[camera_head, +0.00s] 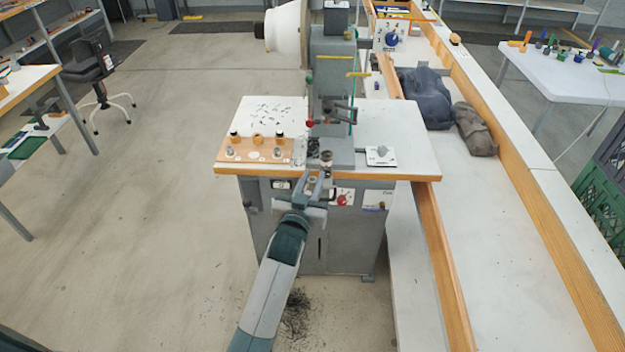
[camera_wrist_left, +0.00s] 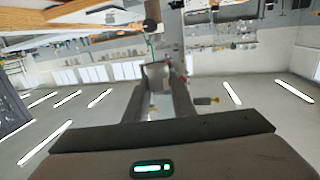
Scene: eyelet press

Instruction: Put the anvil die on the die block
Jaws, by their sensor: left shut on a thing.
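My left gripper (camera_head: 322,172) reaches up from below to the front edge of the press table. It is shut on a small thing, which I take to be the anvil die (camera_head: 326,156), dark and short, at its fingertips. In the left wrist view a grey rounded piece (camera_wrist_left: 157,75) sits between the two fingers (camera_wrist_left: 158,90). The die block (camera_head: 342,150) is the grey block under the press head, just behind and right of the held piece. Whether the piece touches the block cannot be told. My right gripper is not in view.
A wooden board (camera_head: 240,152) with several knobbed tools lies left of the block. A white card (camera_head: 380,149) with a grey piece lies to its right. The press column (camera_head: 333,75) stands behind. The white table top (camera_head: 400,130) is largely clear at right.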

